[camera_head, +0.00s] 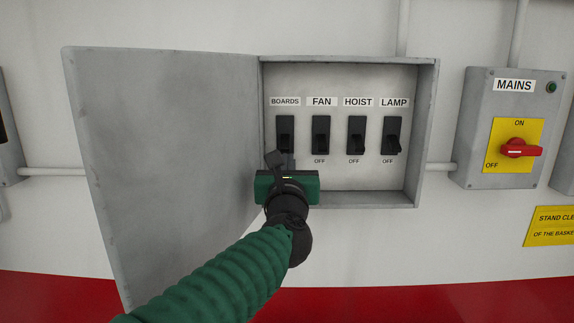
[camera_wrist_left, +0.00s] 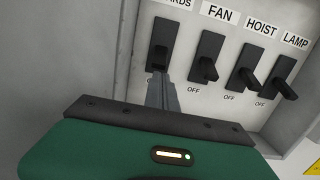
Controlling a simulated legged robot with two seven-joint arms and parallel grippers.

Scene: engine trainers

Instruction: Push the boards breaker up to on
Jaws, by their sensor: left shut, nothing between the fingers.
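The boards breaker (camera_head: 285,128) is the leftmost black switch in the open grey box, under the BOARDS label. In the left wrist view the boards breaker (camera_wrist_left: 164,38) shows its lever at the lower part of the switch, which looks down. My left gripper (camera_head: 280,159) is shut and empty, just below that lever. In the left wrist view the fingertips of my left gripper (camera_wrist_left: 158,86) come up to the lever's underside; I cannot tell whether they touch. The gripper hides the boards OFF label in the head view. My right gripper is not in view.
The fan (camera_head: 321,130), hoist (camera_head: 356,130) and lamp (camera_head: 392,130) breakers stand to the right, levers down. The open box door (camera_head: 160,150) is on the left. A mains box (camera_head: 481,120) with a red rotary switch (camera_head: 518,149) is farther right.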

